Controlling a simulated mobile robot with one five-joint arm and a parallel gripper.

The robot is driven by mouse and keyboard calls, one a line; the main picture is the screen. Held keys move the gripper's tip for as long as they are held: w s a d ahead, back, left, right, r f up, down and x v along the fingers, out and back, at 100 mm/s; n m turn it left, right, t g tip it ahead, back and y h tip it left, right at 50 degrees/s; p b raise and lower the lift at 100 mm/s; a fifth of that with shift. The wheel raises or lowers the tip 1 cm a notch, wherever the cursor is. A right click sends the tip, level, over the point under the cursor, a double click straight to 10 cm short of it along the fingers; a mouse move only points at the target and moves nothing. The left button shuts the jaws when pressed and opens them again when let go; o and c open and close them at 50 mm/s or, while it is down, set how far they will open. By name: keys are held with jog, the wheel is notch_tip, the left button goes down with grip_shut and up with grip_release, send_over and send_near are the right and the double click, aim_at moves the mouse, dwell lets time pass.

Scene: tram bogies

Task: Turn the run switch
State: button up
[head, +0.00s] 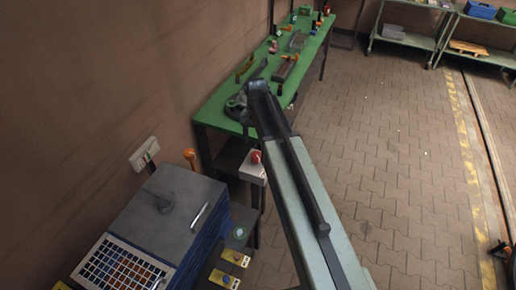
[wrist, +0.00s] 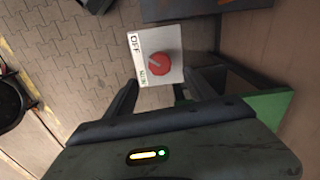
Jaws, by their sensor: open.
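The run switch is a red round knob (wrist: 160,64) on a pale square plate (wrist: 172,45) lettered OFF and, less clearly, RUN. A light mark on the knob points towards OFF. In the head view the red knob (head: 255,157) sits on a small white box (head: 252,174) below the near end of the green bench. My gripper (wrist: 156,92) is open and empty, its two dark fingers apart at the near side of the plate. The knob lies beyond the fingertips, not between them. In the head view the fingers are hard to make out beside the bench end.
The green bench (head: 228,92) along the left wall holds several tools and parts. A dark blue-grey cabinet (head: 170,215) with a wire-grid tray (head: 122,268) stands at near left, beside yellow plates (head: 235,257). Shelves (head: 408,38) stand at the back right. The paved floor (head: 385,150) is clear.

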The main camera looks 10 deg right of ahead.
aim_at(256, 155)
notch_tip(256, 155, down, 8)
jog(key=b, duration=0.7)
jog(key=shift+r, duration=0.15)
jog(key=shift+s, duration=0.1)
jog(key=shift+c, duration=0.3)
